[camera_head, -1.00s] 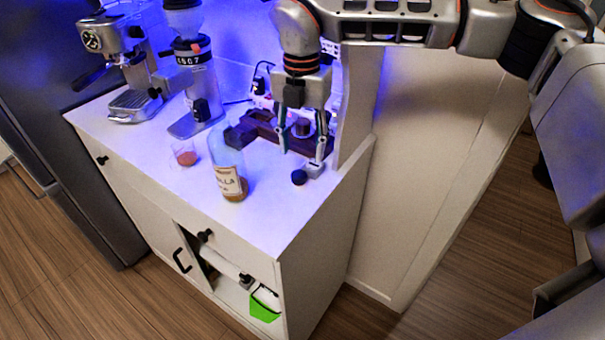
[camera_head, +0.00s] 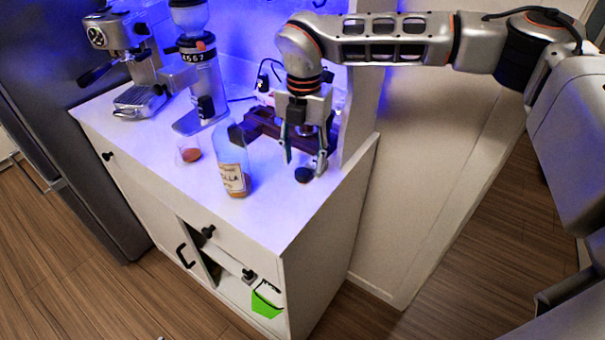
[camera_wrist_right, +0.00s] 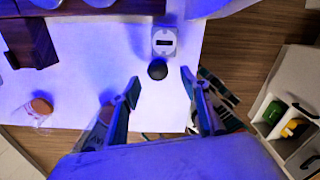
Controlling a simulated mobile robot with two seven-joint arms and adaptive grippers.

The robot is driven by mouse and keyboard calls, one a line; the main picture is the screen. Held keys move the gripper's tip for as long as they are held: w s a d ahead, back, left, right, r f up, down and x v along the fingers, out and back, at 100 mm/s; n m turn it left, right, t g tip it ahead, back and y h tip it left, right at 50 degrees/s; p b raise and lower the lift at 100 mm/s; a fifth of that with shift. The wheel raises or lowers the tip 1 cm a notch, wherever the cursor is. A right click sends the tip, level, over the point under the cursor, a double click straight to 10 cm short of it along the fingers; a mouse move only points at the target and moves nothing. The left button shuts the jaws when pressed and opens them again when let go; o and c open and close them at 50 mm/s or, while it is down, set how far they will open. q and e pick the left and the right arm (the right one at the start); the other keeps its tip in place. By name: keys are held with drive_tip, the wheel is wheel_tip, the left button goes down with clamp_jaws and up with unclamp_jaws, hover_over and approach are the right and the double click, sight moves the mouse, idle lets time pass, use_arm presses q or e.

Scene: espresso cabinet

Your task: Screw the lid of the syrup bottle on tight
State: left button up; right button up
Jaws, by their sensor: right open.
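The syrup bottle (camera_head: 233,168), clear with a pale label and brown contents low inside, stands upright on the white cabinet top; I cannot clearly make out its mouth. A small round black piece, which looks like the lid (camera_head: 303,175), lies on the cabinet top to its right, apart from it. It also shows in the right wrist view (camera_wrist_right: 157,70). My right gripper (camera_head: 304,164) points down just above the lid, open and empty. In the right wrist view its fingertips (camera_wrist_right: 160,86) are spread, with the lid slightly beyond the gap. My left gripper is out of view.
A small white device with a dark display (camera_wrist_right: 164,40) is close beside the lid. A dark wooden stand (camera_head: 262,122) is behind. A glass with orange-brown contents (camera_head: 190,153), a grinder (camera_head: 200,80) and an espresso machine (camera_head: 125,55) stand left. The cabinet top's front right is clear.

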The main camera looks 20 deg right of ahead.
sight(302, 172)
drive_tip(key=shift+w+f, duration=0.2)
drive_tip(key=shift+f, duration=1.7)
drive_tip(key=c, duration=1.1)
drive_tip(key=shift+r, duration=0.15)
wheel_tip(302, 172, up, 10)
drive_tip(key=shift+f+b, duration=0.1)
drive_tip(key=shift+b, duration=0.2)
